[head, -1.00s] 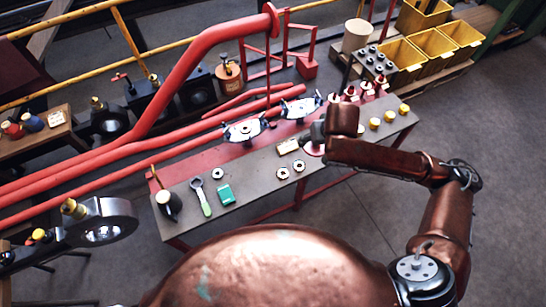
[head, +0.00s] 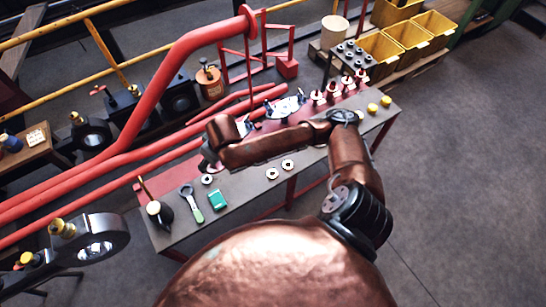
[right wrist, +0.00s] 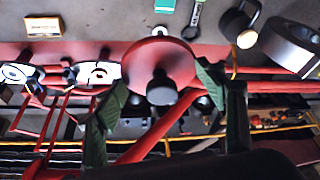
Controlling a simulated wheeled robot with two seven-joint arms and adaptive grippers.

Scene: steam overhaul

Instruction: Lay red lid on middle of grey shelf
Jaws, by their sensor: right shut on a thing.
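The red lid (right wrist: 150,58), a round disc with a black knob, shows in the right wrist view between the green fingers of my right gripper (right wrist: 165,100). The gripper is shut on it and holds it over the bench. In the head view my right arm reaches left across the bench, and its hand (head: 208,163) is above the left part; the lid is mostly hidden there. The grey shelf (head: 240,192) is the bench's long grey top, with a red strip along its back. My left gripper is not in view.
Red pipes (head: 130,150) run behind. Silver clamps (head: 286,107) sit on the red strip.

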